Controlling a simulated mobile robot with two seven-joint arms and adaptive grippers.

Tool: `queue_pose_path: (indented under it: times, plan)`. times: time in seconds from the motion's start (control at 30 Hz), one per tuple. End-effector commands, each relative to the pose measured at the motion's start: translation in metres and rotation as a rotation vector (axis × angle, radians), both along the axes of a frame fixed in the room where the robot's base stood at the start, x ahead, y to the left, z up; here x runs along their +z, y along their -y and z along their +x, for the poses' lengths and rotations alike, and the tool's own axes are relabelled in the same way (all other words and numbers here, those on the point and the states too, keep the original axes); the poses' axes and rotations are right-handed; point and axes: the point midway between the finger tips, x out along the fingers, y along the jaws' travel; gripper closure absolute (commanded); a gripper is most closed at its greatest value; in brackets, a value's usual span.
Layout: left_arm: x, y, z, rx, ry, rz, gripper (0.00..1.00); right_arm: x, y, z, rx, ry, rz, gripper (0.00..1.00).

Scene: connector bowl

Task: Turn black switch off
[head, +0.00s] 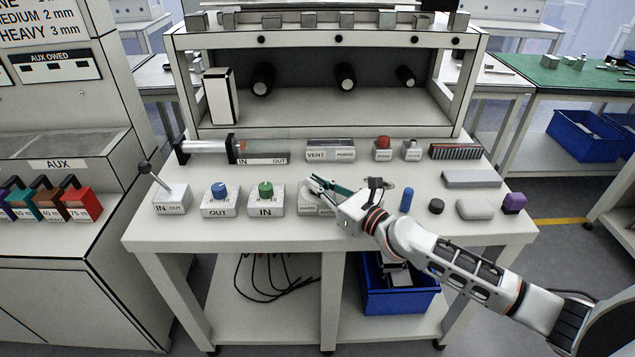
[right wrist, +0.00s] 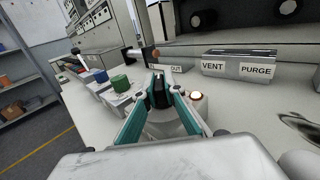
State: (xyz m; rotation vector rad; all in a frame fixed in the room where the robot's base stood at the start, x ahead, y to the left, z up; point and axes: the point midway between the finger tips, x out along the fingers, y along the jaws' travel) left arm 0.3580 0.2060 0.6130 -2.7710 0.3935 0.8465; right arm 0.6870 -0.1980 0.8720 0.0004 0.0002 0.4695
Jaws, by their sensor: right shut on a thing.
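The switch box (head: 305,207) with its HAND and AUTO labels stands near the front of the bench, right of the green-knob box. My right gripper (head: 314,186) reaches over it from the right, and its fingers hide the knob in the head view. In the right wrist view the black switch knob (right wrist: 160,94) stands upright between the teal fingers of my right gripper (right wrist: 164,90), which is shut on it. A small lit, whitish lamp (right wrist: 195,96) shows beside the right finger. My left gripper is not in view.
The IN/OUT lever box (head: 172,199), blue-knob OUT box (head: 220,199) and green-knob IN box (head: 265,199) stand to the left. The VENT/PURGE block (head: 330,150) and a red button (head: 383,143) are behind. A blue cylinder (head: 406,199) and several loose items lie to the right.

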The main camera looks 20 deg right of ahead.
Motion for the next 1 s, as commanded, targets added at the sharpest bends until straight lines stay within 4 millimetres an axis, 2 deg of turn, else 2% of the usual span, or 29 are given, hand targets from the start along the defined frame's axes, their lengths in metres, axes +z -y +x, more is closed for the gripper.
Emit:
queue_pose_path:
  times: [0.27, 0.57, 1.0]
  plan:
    - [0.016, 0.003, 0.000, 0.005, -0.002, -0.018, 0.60, 0.005, -0.002, -0.001, -0.165, -0.001, 0.005, 1.00]
    - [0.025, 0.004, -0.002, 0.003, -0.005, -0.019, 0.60, 0.000, -0.002, -0.001, -0.422, -0.005, 0.007, 1.00]
    - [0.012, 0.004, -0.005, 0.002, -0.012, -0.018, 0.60, -0.002, -0.001, 0.000, -0.690, -0.004, 0.002, 1.00]
